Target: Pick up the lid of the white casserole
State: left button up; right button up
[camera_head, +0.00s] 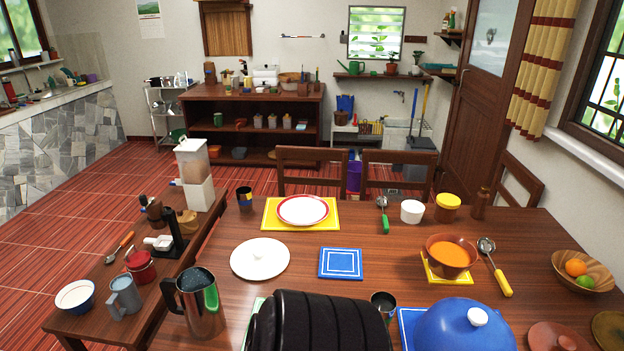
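A round white lid (260,258) with a small knob in its middle appears to lie flat on the brown wooden table (380,260), left of the middle. I cannot make out a white casserole pot under or beside it. Neither of my grippers is in view. A large black ribbed shape fills the bottom middle and hides that part of the table; I cannot tell what it is.
A steel pitcher (200,303) stands left of and nearer than the lid. A blue square mat (341,264) lies to its right, and a red-rimmed plate (303,210) behind. A blue domed lid (465,328) and an orange-filled bowl (451,255) are at right.

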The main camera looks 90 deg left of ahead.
aim_at(257, 259)
jog(key=u, duration=3.1)
jog(key=z, duration=3.9)
jog(key=l+u, duration=0.1)
jog(key=u, duration=3.8)
